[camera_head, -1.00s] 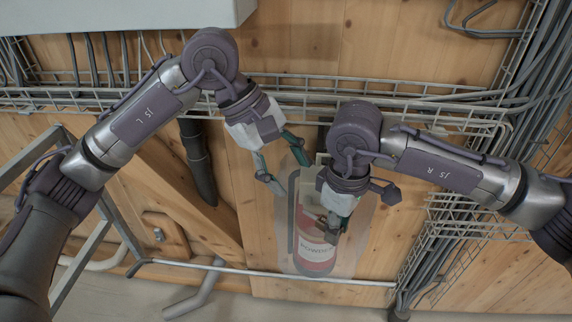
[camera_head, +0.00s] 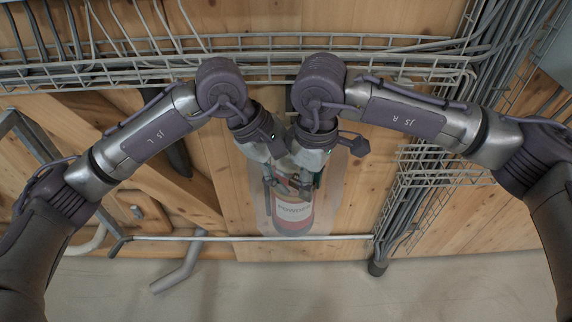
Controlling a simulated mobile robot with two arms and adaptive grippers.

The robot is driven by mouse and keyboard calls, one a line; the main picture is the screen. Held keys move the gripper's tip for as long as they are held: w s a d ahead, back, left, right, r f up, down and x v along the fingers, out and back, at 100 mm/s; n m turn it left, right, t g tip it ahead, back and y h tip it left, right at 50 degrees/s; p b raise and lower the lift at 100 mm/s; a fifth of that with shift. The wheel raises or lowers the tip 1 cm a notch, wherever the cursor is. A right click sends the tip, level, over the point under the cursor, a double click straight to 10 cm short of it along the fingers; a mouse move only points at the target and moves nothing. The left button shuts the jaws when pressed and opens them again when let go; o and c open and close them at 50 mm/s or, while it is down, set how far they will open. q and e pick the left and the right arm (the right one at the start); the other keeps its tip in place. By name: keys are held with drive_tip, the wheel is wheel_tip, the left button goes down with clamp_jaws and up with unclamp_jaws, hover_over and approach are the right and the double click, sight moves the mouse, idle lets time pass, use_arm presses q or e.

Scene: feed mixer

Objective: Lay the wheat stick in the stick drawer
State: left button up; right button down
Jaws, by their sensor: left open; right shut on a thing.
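I cannot make out the wheat stick or the stick drawer in the head view. My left gripper (camera_head: 279,182) hangs open at the middle of the picture, fingers pointing down. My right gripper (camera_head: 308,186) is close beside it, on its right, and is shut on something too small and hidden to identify. The two grippers nearly meet and overlap each other in the picture, so I cannot tell whether they touch.
A red cylinder with a pale label (camera_head: 293,215), like a fire extinguisher, is behind the grippers against the wooden wall (camera_head: 345,215). A wire cable tray (camera_head: 150,66) crosses above. A pale rail (camera_head: 215,238) runs below.

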use_arm(q)
drive_tip(key=shift+c, duration=0.2)
drive_tip(key=c, duration=1.1)
use_arm(e)
drive_tip(key=c, duration=0.9)
unclamp_jaws()
drive_tip(key=shift+o, duration=0.2)
